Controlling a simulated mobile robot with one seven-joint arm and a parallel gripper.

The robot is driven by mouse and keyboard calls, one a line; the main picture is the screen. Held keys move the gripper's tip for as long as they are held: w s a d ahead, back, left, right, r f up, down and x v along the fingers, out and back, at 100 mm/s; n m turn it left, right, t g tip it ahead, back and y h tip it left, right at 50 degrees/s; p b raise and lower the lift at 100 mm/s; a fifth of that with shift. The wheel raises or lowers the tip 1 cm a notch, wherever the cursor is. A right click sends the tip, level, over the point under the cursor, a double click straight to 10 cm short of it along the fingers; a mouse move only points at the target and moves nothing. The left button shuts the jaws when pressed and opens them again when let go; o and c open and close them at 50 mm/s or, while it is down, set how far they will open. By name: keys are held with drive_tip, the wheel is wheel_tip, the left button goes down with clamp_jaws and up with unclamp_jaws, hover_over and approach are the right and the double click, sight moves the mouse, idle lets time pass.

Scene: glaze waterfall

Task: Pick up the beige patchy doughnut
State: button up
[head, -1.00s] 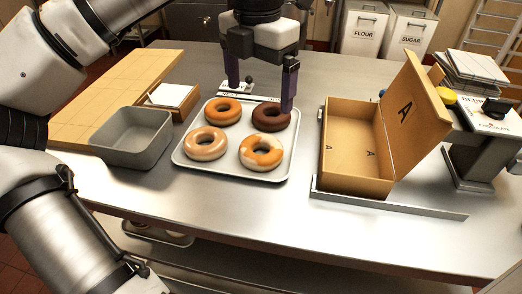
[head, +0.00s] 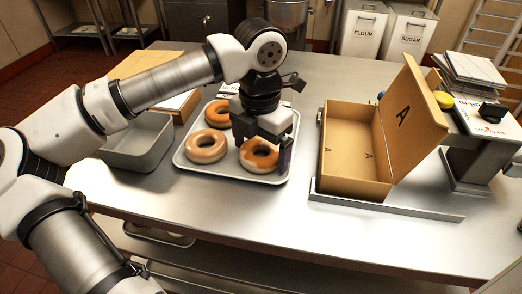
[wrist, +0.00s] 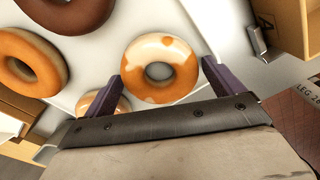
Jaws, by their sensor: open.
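The beige patchy doughnut (head: 256,161), orange with pale patches, lies at the front right of a light tray (head: 228,176). It also shows whole in the wrist view (wrist: 136,67), its hole facing the camera. My gripper (head: 263,148) is above this doughnut and hides its back part in the head view. In the wrist view my gripper (wrist: 167,72) is open, with one dark finger to either side of the doughnut's near part. Nothing is held. I cannot tell the exact height of the fingertips.
A beige glazed doughnut (head: 206,146) and an orange one (head: 217,113) share the tray; a dark brown one (wrist: 68,14) shows in the wrist view. A grey bin (head: 140,150) stands left. An open cardboard box (head: 345,158) stands right. The front counter is clear.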

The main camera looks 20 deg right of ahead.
drive_tip(key=shift+f, duration=0.15)
drive_tip(key=c, duration=0.7)
drive_tip(key=shift+c, duration=0.2)
